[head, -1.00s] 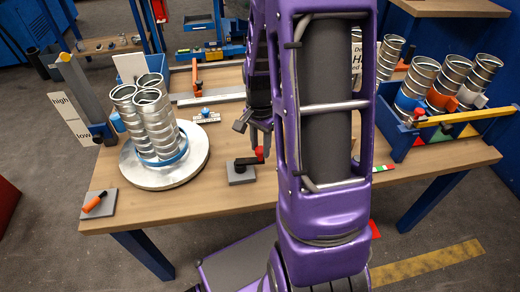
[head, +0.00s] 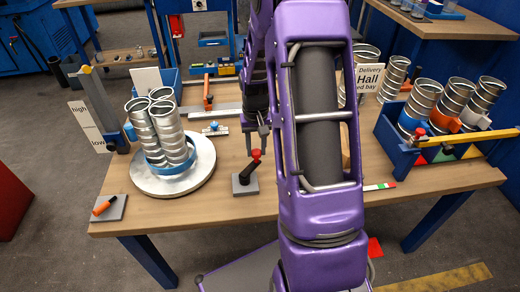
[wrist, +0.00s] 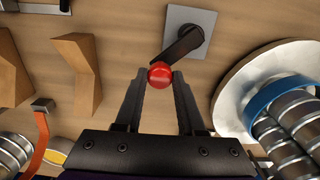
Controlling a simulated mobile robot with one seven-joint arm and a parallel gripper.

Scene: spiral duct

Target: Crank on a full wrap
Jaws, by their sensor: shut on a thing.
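The crank has a grey square base plate (head: 245,184), a black arm (head: 249,170) and a red knob (head: 256,154). My gripper (wrist: 160,74) is shut on the red knob, which shows between the fingertips in the wrist view. In the head view my gripper (head: 263,138) comes down on the knob from above. The crank arm leans away from the base toward the back right. Left of it, a round pale turntable (head: 146,188) carries three upright silver spiral ducts (head: 164,130) with a blue band (head: 175,170) around their lower part.
An orange-handled piece on a grey plate (head: 109,208) lies at the front left corner. A high/low gauge (head: 104,112) stands at the left edge. A blue rack (head: 400,150) with several ducts is at the right. My purple arm hides the table's middle right.

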